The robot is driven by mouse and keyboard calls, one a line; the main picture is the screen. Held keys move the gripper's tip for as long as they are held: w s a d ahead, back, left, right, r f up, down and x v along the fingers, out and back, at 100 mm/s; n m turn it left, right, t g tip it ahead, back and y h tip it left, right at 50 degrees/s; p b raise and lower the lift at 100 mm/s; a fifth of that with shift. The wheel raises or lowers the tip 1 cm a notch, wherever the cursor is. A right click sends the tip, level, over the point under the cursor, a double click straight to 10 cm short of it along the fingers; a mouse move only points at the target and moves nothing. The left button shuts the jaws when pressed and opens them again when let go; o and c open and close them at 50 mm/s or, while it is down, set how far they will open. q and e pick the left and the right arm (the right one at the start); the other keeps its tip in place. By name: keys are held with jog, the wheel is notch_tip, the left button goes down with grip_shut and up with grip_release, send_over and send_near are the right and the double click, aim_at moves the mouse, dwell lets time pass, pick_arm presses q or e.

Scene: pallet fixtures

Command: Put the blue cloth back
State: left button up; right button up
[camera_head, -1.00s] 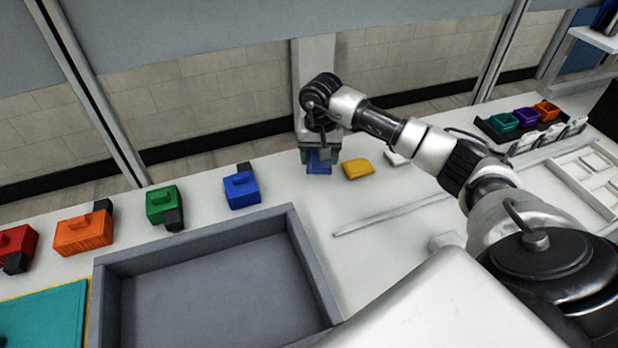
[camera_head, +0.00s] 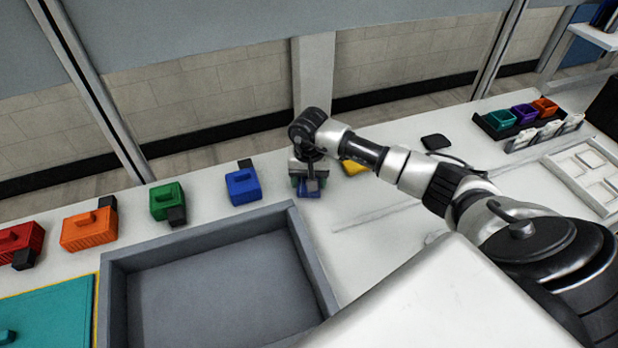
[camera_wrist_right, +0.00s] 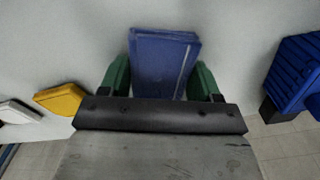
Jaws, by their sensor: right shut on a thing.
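The blue cloth (camera_wrist_right: 162,62) shows in the right wrist view as a folded dark-blue rectangle between the two green fingertips of my right gripper (camera_wrist_right: 158,84). The gripper is shut on it. In the head view my right gripper (camera_head: 308,187) is over the white table, just beyond the far right corner of the grey tray, and mostly covers the cloth. I cannot tell how high the cloth is above the table. My left gripper is not in view.
A yellow folded piece (camera_head: 354,167) lies just right of the gripper. A blue block (camera_head: 243,188), green block (camera_head: 166,201), orange block (camera_head: 88,231) and red block (camera_head: 20,243) line the far edge. The grey tray (camera_head: 322,270) is in front; a dark pad (camera_head: 436,142) lies right.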

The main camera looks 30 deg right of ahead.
jog(key=o, duration=0.9)
jog(key=shift+r+p, duration=0.15)
jog(key=shift+p, duration=0.15)
jog(key=shift+r, duration=0.25)
notch_tip(320, 180, up, 11)
jog(key=b, duration=0.2)
jog(key=shift+r+b, duration=0.2)
jog(key=shift+b, duration=0.15)
